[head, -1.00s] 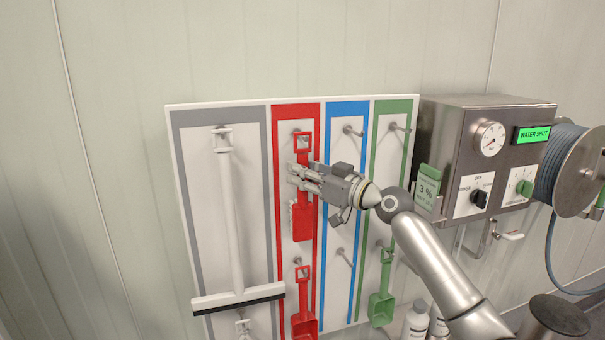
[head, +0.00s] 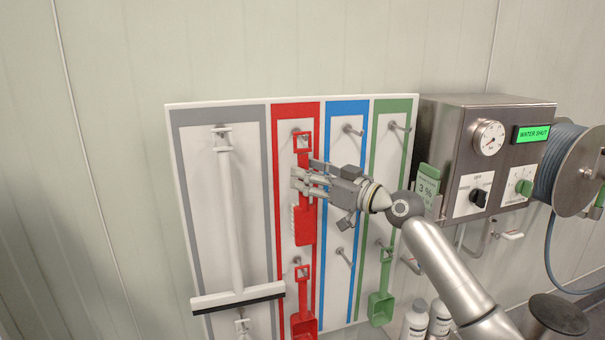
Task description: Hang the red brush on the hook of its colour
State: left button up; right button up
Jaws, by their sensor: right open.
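The red brush (head: 304,223) hangs in the red-framed column of the board, its square handle loop (head: 302,142) around the upper hook there. Pale bristles show along the left side of its head. My right gripper (head: 296,182) is open at the brush's handle, between the loop and the head. Its fingers hide part of the handle, and I cannot tell whether they touch it. My left gripper is not in view.
A red scoop (head: 304,322) hangs below the brush, and a green scoop (head: 381,308) hangs right. A white squeegee (head: 232,220) fills the grey column. Blue-column hooks (head: 352,131) are bare. A steel control box (head: 485,155) and hose reel (head: 580,172) stand right; bottles (head: 416,320) stand below.

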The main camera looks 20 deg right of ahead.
jog(key=v, duration=1)
dwell(0.6)
